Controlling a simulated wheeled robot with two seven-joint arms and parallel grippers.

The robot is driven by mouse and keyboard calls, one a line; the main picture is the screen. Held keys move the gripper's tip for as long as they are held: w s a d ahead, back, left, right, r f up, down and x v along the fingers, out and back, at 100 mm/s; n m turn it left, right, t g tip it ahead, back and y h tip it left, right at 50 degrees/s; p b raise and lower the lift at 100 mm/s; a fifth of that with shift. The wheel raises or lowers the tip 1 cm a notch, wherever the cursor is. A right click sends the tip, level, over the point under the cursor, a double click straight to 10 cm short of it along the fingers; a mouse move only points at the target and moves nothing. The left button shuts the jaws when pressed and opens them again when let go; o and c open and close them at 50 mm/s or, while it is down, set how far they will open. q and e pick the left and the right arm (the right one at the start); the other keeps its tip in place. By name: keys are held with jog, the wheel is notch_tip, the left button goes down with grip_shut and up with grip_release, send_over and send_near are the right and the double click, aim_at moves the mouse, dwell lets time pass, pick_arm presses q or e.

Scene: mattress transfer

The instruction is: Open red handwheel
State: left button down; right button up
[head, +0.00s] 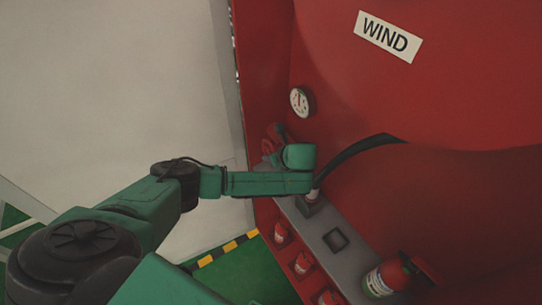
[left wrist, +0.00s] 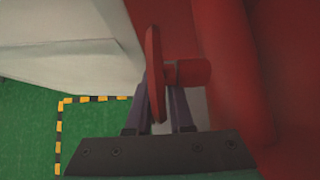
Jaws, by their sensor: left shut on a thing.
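The red handwheel (head: 268,147) sits on the red machine's side, left of centre in the head view, partly hidden by my left arm's green wrist. In the left wrist view the handwheel (left wrist: 153,60) is seen edge-on, with its red stem (left wrist: 188,72) running right towards the red body. My left gripper (left wrist: 159,92) has one dark finger on each side of the wheel's rim and is shut on it. In the head view its fingers are hidden by the wrist. My right gripper is not in view.
A white gauge (head: 300,101) and a WIND label (head: 388,37) are on the red machine (head: 450,95). A black hose (head: 355,150) curves beside my wrist. A grey ledge (head: 318,226) has several red bottles below it; a red extinguisher (head: 384,280) stands at its lower end.

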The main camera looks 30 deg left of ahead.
pick_arm(q)
jog(key=shift+w+a+f+t+y+b, duration=0.1)
jog(key=shift+t+y+b, duration=0.25)
jog(key=shift+y, duration=0.25)
jog(key=shift+a+f+t+y+b, duration=0.1)
jog(key=shift+t+y+b, duration=0.2)
jog(key=shift+y, duration=0.3)
jog(key=shift+w+a+t+y+b, duration=0.1)
jog(key=shift+t+y+b, duration=0.3)
jog(key=shift+y, duration=0.15)
jog(key=shift+w+a+t+y+b, duration=0.1)
jog(key=shift+t+y+b, duration=0.3)
jog(key=shift+y, duration=0.15)
jog(key=shift+r+y+b, duration=0.15)
jog(key=shift+y+b, duration=0.15)
jog(key=shift+y, duration=0.2)
jog(key=shift+t, duration=0.25)
jog(key=c, duration=0.8)
grip_release()
jog(key=shift+r, duration=0.1)
